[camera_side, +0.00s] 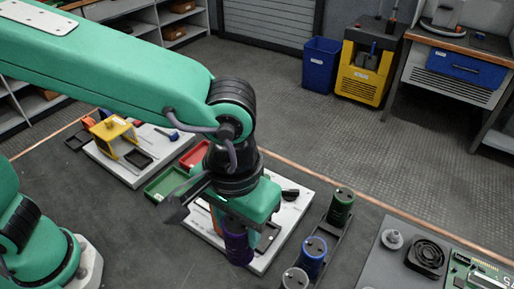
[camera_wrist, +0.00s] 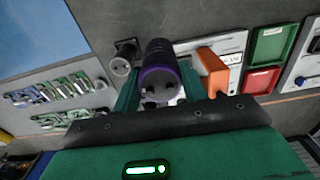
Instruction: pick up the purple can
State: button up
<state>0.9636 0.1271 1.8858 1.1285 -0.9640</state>
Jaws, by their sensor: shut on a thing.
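The purple can (camera_side: 237,246) hangs upright below my gripper (camera_side: 240,217) in the side view, in front of the near edge of a pale board. In the wrist view the purple can (camera_wrist: 157,62) sits between the two green fingers of my gripper (camera_wrist: 160,88), with its dark two-terminal end towards the camera. The fingers are shut on its sides. I cannot tell how high its lower end is above the table.
Right of my gripper, a green can (camera_side: 341,207), a blue can (camera_side: 312,258) and a grey can (camera_side: 295,279) stand along a dark strip. A fan (camera_side: 427,255) and circuit boards lie farther right. Green (camera_side: 166,184) and red (camera_side: 194,154) trays lie left.

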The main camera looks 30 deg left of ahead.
jog(key=shift+s+d+r, duration=0.15)
jog(key=shift+s+r, duration=0.2)
jog(key=shift+s, duration=0.15)
jog(key=shift+w+m, duration=0.1)
jog(key=shift+m, duration=0.2)
jog(key=m, duration=0.1)
jog(key=w+m, duration=0.1)
jog(key=m, duration=0.1)
jog(key=shift+f+m, duration=0.2)
jog(key=shift+m, duration=0.1)
jog(key=m, duration=0.1)
jog(key=w+m, duration=0.1)
jog(key=m, duration=0.2)
jog(key=shift+w+a+f+m, duration=0.2)
jog(key=shift+w+a+m, duration=0.05)
jog(key=shift+w+m, duration=0.15)
jog(key=w+a+f+m, duration=0.1)
jog(key=w+m, duration=0.3)
jog(key=m, duration=0.9)
jog(key=w+a+f+m, duration=0.1)
jog(key=w+m, duration=0.3)
jog(key=m, duration=1)
jog(key=shift+a+f, duration=0.35)
jog(key=shift+a, duration=0.15)
jog(key=shift+f, duration=0.15)
